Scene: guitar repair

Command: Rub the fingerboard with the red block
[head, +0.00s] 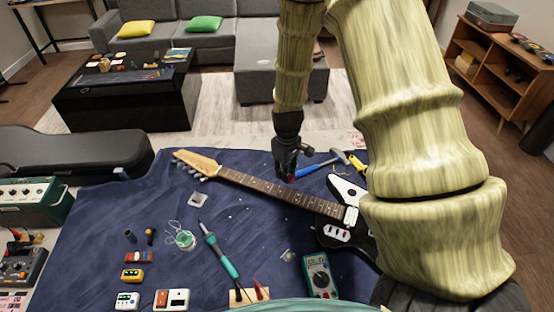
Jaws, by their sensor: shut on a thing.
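An electric guitar lies on the dark blue cloth, its wooden headstock at the left and its black and white body (343,190) at the right, partly hidden by my arm. Its brown fingerboard (262,187) runs between them. My gripper (288,176) points down over the fingerboard's far edge, around the middle of the neck. It is shut on the red block (291,178), of which only a small red patch shows. I cannot tell whether the block touches the fingerboard.
A blue-handled hammer (318,166) lies just right of my gripper. Nearer on the cloth (85,225) are a teal soldering iron (221,252), a solder spool (184,239), a multimeter (319,275) and several small pedals. A black guitar case (75,153) lies at the left.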

